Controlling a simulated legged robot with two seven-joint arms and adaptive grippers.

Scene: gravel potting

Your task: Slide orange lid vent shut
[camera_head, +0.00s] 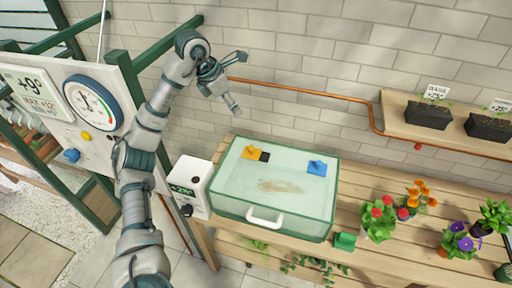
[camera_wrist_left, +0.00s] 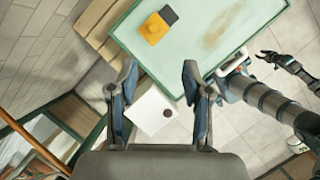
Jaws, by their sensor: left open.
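The orange lid vent (camera_head: 249,153) sits near the back left of the clear lid (camera_head: 230,185) of a glass tank. A dark square opening (camera_head: 264,156) shows right beside the orange slide. The wrist view shows the orange vent (camera_wrist_left: 155,27) with a knob, and the dark opening (camera_wrist_left: 168,15) at its upper right. A blue vent (camera_head: 317,168) is on the lid's right part. My left gripper (camera_head: 236,84) is open and empty, above and behind the tank, apart from the lid. It also shows in the wrist view (camera_wrist_left: 160,76). A gripper, probably my right (camera_wrist_left: 287,64), shows at the right; its opening is unclear.
A white control box (camera_head: 190,188) stands left of the tank. A white handle (camera_head: 265,218) is on its front. A green block (camera_head: 344,241) and potted flowers (camera_head: 378,220) stand on the bench to the right. A copper pipe (camera_head: 300,91) runs along the wall behind.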

